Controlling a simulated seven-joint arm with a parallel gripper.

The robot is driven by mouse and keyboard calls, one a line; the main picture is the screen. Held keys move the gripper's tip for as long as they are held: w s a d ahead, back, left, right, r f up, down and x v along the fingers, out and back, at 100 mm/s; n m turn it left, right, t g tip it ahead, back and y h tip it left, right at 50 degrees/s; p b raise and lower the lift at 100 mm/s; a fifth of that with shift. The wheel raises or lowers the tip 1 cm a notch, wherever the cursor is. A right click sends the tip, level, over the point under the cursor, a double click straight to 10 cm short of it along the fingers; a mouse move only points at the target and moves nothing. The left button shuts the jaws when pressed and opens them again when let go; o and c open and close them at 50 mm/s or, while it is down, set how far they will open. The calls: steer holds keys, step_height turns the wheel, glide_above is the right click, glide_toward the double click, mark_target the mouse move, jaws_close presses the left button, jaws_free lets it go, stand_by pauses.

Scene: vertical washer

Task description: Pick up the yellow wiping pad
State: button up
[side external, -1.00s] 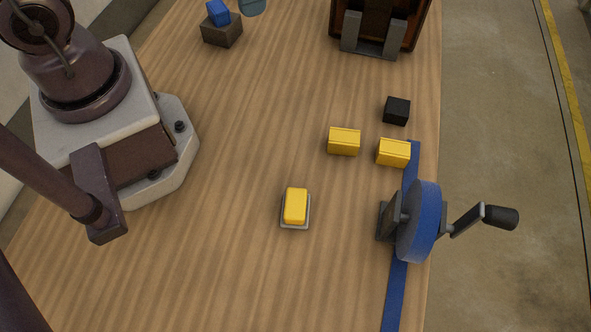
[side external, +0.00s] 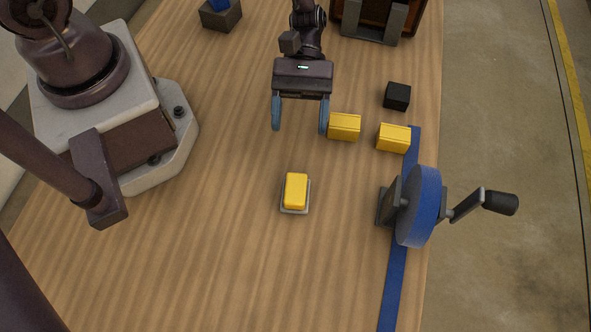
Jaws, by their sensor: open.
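The yellow wiping pad (side external: 296,190) is a small rounded yellow block with a pale grey base showing around its edge. It lies on the wooden table, left of the blue wheel. My gripper (side external: 300,130) is open and empty, its two blue fingers spread wide. In the picture it is above the pad, toward the back of the table, with a clear gap between its fingertips and the pad. Its right finger is close to a yellow block (side external: 344,127) in the picture; I cannot tell whether they touch.
A second yellow block (side external: 393,138) and a black cube (side external: 397,96) are on the right. A blue wheel (side external: 418,207) with a crank handle (side external: 485,205) stands at the right edge, on a blue strip (side external: 392,290). A dark block (side external: 220,16) is at the back left. The table (side external: 200,250) left of the pad is clear.

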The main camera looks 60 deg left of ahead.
mark_target(296, 189)
steer(key=x, duration=0.5)
steer(key=shift+s+d+f, duration=0.1)
steer(key=shift+s+d, duration=0.1)
steer(key=shift+x, duration=2.8)
steer(key=shift+w+d, duration=0.1)
steer(key=c, duration=0.8)
steer(key=shift+r, duration=0.2)
step_height(296, 189, up, 10)
steer(key=shift+f, duration=0.1)
steer(key=shift+w, duration=0.1)
